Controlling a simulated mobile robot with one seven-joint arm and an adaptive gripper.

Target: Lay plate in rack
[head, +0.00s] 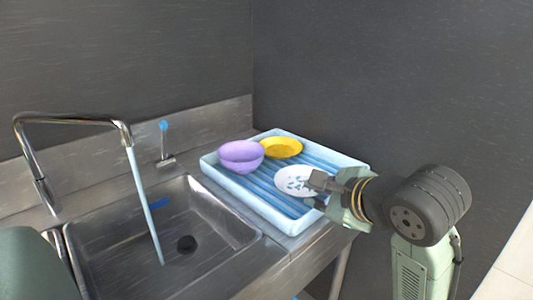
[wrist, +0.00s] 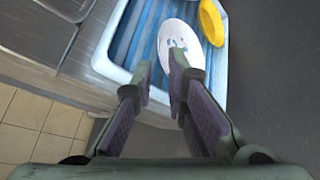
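A white plate with a blue pattern (head: 291,181) lies nearly flat in the light-blue rack (head: 222,178), on its blue slats near the right side. The wrist view shows the same plate (wrist: 179,38) in the rack (wrist: 108,33). My gripper (head: 316,191) is at the plate's right edge, with its fingers apart. In the wrist view my gripper (wrist: 160,66) has a gap between the fingertips, and the right fingertip overlaps the near part of the plate. I cannot tell whether it touches the plate. Nothing shows gripped between the fingers.
A purple bowl (head: 241,156) and a yellow plate (head: 281,147) sit in the rack behind the white plate. A steel sink (head: 150,235) with a running tap (head: 75,117) is at the left. A dark wall (head: 390,80) stands close behind the rack.

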